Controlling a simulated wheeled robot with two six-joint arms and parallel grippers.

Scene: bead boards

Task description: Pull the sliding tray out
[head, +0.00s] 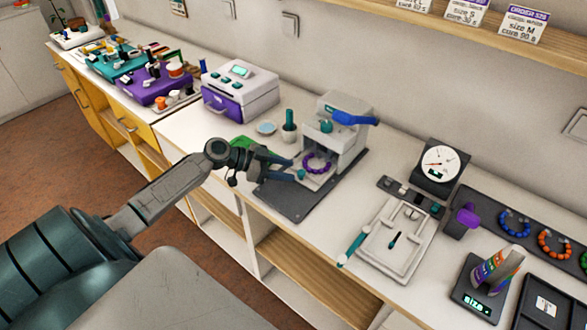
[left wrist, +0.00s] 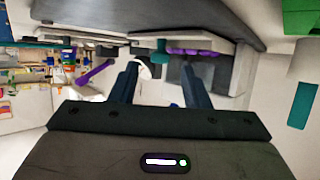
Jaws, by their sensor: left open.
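The sliding tray (head: 311,183) is a light grey plate at the foot of a white press (head: 352,142) with a blue lever. A ring of purple beads (head: 318,163) lies on it; purple beads also show in the left wrist view (left wrist: 190,52). A teal knob (head: 300,175) is at the tray's front; in the left wrist view the knob (left wrist: 160,53) shows between and beyond my fingers. My left gripper (head: 293,169) is open at the tray's front, close to the knob. I cannot tell whether it touches. My right gripper is not in view.
The press stands on a dark base plate (head: 293,203). A dial gauge (head: 439,163) and white frame (head: 400,245) stand right. The counter's front edge is close.

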